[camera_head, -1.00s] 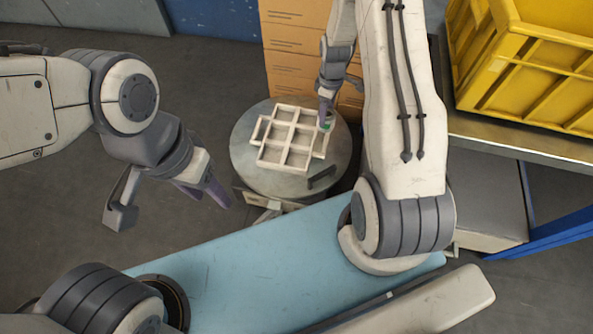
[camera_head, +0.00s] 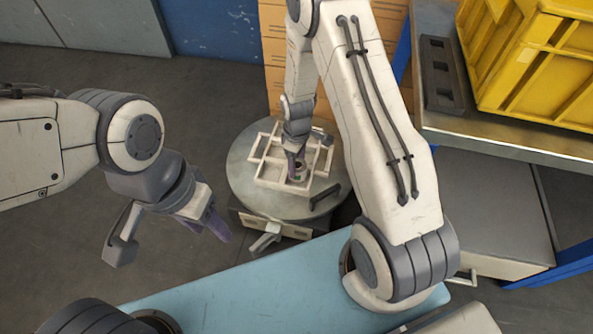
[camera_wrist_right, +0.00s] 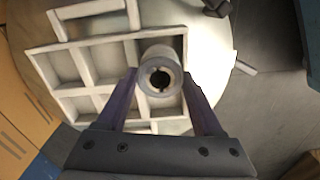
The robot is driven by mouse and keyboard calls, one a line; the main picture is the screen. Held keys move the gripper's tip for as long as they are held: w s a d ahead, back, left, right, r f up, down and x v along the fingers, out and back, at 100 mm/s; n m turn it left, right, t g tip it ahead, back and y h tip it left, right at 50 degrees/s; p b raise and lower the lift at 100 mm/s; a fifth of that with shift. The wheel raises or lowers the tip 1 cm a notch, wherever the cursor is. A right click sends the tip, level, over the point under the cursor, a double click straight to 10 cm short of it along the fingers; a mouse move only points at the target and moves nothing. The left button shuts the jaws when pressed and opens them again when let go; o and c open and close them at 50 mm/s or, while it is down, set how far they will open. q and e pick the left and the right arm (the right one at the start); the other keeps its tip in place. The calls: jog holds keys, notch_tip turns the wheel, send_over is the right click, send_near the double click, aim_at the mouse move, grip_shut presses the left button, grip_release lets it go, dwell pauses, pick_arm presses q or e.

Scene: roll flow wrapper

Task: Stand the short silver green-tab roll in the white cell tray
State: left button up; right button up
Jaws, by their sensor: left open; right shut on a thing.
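The white cell tray (camera_head: 268,183) lies on a round grey turntable, its open cells facing up. My right gripper (camera_head: 297,170) is over the tray's near right part, pointing down. It is shut on the short silver roll (camera_wrist_right: 160,73), which is upright between the fingers, its hollow end facing the wrist camera. A small spot of green shows low at the roll in the head view. The roll overlaps the right-hand cells in the right wrist view; I cannot tell whether its lower end is inside a cell. My left gripper (camera_head: 217,222) is open and empty, left of the turntable.
The round turntable (camera_head: 243,145) has a dark handle-like bar (camera_head: 325,196) at its right edge. A yellow crate (camera_head: 530,70) and a dark slotted block (camera_head: 440,75) are on a bench at right. A light blue surface (camera_head: 250,290) lies in front.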

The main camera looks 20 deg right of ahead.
aim_at(297, 169)
notch_tip(297, 169, down, 3)
jog(key=shift+f+b, duration=0.1)
jog(key=shift+b, duration=0.7)
jog(key=o, duration=1.5)
